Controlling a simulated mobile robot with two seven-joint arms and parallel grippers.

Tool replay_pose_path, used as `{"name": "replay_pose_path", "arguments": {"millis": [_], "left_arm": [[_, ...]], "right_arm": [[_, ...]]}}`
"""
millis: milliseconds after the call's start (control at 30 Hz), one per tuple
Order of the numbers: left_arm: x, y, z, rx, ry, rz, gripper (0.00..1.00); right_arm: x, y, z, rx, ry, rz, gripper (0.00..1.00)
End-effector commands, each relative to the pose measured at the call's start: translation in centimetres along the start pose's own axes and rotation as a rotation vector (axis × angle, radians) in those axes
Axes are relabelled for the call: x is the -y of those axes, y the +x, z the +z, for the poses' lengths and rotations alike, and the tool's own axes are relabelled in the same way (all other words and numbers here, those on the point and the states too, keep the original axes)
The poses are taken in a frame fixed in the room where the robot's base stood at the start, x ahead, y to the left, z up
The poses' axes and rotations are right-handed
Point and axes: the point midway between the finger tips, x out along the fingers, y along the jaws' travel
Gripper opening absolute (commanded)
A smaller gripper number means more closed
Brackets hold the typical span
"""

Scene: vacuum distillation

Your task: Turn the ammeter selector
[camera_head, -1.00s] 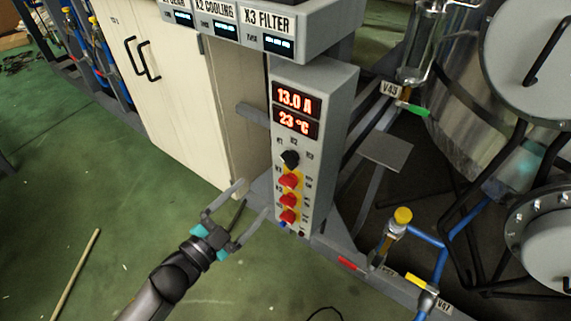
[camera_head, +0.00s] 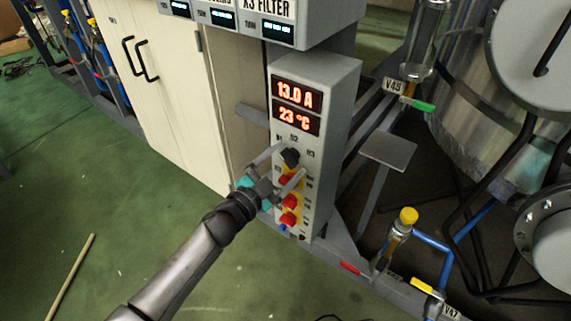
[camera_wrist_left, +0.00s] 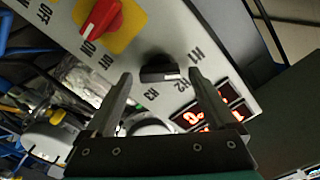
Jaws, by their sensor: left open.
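The ammeter selector is a black knob (camera_head: 290,157) on the grey panel (camera_head: 336,120), below the red displays reading 13.0 A and 23 °C (camera_head: 296,105). In the left wrist view the black knob (camera_wrist_left: 160,72) sits ahead of the fingertips, with H1, H2 and H3 marked around it. My left gripper (camera_head: 289,158) is open at the panel, with its fingers on either side of the knob in the picture. In the wrist view (camera_wrist_left: 160,78) its fingers flank the knob, and I cannot tell whether they touch it. My right gripper is not in view.
Red switches on yellow plates (camera_head: 290,202) sit just below the selector; one red switch (camera_wrist_left: 101,20) shows close by in the wrist view. A beige cabinet (camera_head: 170,110) stands left. Pipes and valves, one with a yellow cap (camera_head: 408,216), stand right. Green floor (camera_head: 120,240) is open at left.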

Motion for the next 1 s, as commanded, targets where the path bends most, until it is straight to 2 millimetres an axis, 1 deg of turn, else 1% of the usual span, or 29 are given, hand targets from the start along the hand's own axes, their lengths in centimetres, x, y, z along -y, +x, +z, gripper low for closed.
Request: {"name": "replay_pose_path", "arguments": {"millis": [300, 333, 1000], "left_arm": [[0.04, 0.24, -0.04, 0.0, 0.0, 0.0, 0.9], [0.04, 0.23, -0.04, 0.0, 0.0, 0.0, 0.88], [0.03, 0.19, 0.0, 0.0, 0.0, 0.0, 0.12]], "right_arm": [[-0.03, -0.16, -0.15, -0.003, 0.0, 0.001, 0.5], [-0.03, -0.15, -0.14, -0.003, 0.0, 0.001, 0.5], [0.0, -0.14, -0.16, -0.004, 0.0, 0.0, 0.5]]}}
